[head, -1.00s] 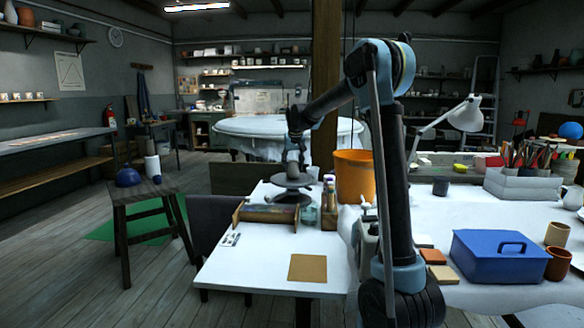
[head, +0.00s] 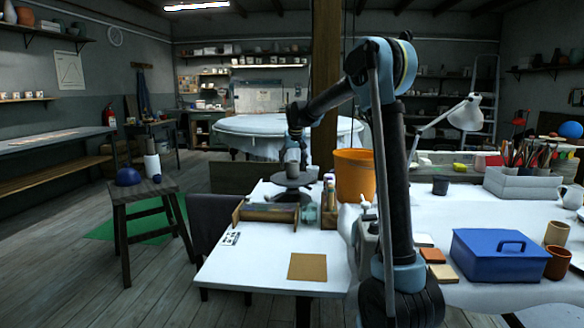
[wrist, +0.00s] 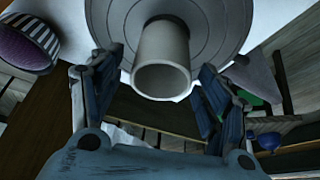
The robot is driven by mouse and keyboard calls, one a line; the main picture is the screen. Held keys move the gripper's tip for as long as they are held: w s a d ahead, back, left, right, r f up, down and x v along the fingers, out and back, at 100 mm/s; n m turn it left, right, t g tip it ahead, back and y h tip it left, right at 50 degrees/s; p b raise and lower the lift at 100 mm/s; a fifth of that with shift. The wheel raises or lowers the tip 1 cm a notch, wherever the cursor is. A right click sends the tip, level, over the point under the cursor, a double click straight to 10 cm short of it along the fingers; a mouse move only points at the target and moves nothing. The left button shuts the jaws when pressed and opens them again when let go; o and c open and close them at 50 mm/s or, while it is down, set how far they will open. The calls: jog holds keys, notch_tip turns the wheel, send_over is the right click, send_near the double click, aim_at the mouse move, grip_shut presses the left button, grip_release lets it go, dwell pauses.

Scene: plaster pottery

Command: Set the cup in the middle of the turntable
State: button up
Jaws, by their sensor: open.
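The cup (head: 292,169) is a plain grey cylinder. It stands upright on the dark round turntable (head: 306,181) on the white table. In the wrist view the cup (wrist: 161,60) sits around the middle of the ringed turntable disc (wrist: 225,20), whose far part is cut off by the frame. My gripper (wrist: 160,66) is open, one finger on each side of the cup, with a visible gap on both sides. In the head view my gripper (head: 294,146) is above and around the cup's top, small and dark.
An orange bucket (head: 354,175) stands right of the turntable. A wooden-framed roller (head: 266,214) lies in front of it. A brown square board (head: 307,267) lies near the table's front. A blue box (head: 500,257) is on the right. The front left of the table is mostly clear.

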jog(key=v, duration=1.1)
jog(key=shift+s+r, duration=0.2)
